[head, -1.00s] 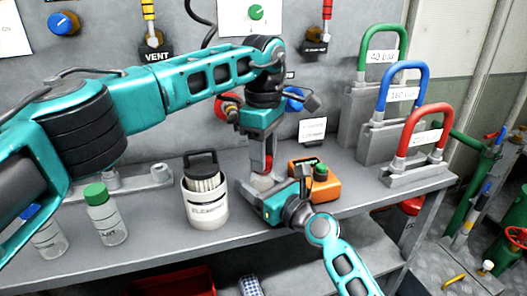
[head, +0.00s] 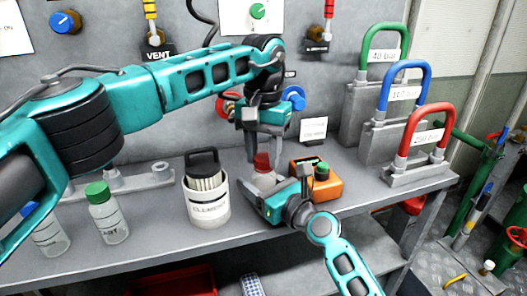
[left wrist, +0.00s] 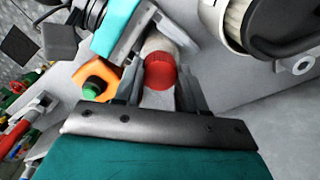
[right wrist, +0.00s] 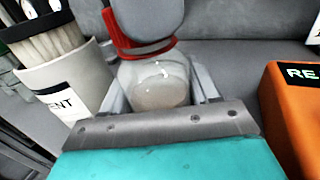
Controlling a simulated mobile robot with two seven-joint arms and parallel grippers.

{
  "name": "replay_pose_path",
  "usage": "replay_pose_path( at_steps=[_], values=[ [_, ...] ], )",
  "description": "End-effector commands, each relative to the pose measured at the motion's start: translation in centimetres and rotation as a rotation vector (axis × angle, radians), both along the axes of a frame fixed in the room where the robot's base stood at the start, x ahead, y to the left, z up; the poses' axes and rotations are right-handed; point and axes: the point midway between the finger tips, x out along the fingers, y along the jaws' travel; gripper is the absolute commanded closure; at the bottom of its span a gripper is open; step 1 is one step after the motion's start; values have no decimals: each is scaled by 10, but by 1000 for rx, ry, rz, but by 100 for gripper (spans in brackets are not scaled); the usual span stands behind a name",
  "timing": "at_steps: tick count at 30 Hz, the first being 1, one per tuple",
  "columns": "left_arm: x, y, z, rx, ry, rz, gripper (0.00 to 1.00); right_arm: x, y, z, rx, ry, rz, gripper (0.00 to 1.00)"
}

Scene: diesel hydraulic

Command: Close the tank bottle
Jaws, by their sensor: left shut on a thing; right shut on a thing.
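My right gripper (head: 268,192) comes in from the front, low down, and is shut around the bottle's body. The right wrist view shows the bottle between its fingers, and a grey left finger hides part of the cap.
A white tub of sticks (head: 207,206) stands to the left. Bottles with green (head: 106,215) and blue caps are further left. Coloured-handled weights (head: 415,160) stand at the right.

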Motion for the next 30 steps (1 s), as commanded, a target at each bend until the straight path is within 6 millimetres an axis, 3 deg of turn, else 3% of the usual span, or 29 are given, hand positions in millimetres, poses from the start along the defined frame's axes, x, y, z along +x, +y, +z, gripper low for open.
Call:
replay_pose_path(
  at_steps=[7, 8, 15, 23, 30],
  values=[
    [0, -1, 0, -1, 0, -1, 92, 0, 0, -1, -1, 2, 0, 100],
    [0, -1, 0, -1, 0, -1, 57, 0, 0, -1, -1, 2, 0, 100],
    [0, 0, 0, -1, 0, 1, 34, 0, 0, -1, -1, 2, 0, 100],
    [0, 0, 1, 0, 0, 2, 34, 0, 0, -1, -1, 2, 0, 100],
    [0, 0, 26, -1, -2, 2, 34, 0, 0, -1, -1, 2, 0, 100]
  ],
)
